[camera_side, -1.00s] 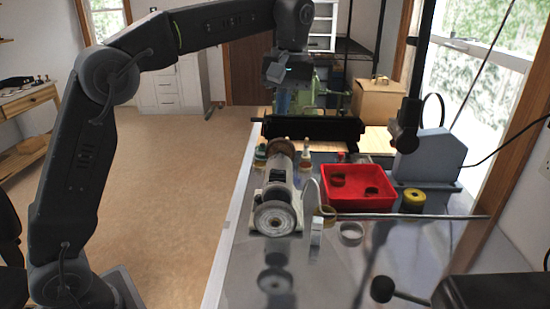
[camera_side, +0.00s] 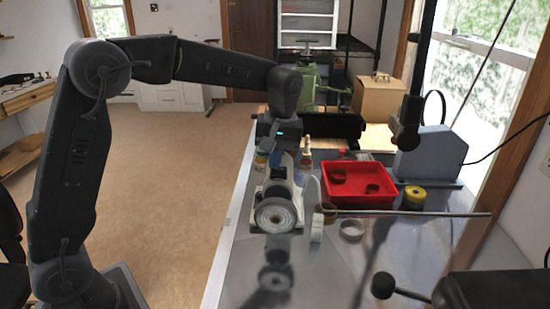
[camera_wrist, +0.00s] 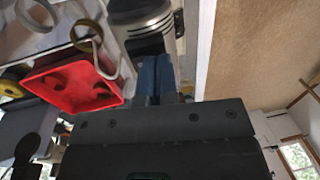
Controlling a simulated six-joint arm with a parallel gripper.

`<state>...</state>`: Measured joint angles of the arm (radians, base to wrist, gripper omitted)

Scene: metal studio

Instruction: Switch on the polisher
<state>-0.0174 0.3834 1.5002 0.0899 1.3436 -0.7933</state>
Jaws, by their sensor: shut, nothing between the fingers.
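The polisher (camera_side: 283,190) is a pale grey motor unit on the metal bench, with a round wheel (camera_side: 275,215) facing the side camera. Its far wheel is hidden behind my gripper in the side view. The polisher's silver and dark body (camera_wrist: 148,28) shows at the top of the wrist view. My gripper (camera_wrist: 156,62) points at it, with two blue fingers shut together and empty, their tips close to its body. Whether they touch it I cannot tell. In the side view my gripper is over the polisher's far end. I cannot make out the switch.
A red tray (camera_side: 358,203) with dark rings stands right of the polisher. A yellow roll (camera_side: 414,196), a pale ring (camera_side: 352,229) and a long thin rod (camera_side: 420,214) lie nearby. Small bottles (camera_side: 306,155) stand behind the polisher. The bench's left edge drops to open floor.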

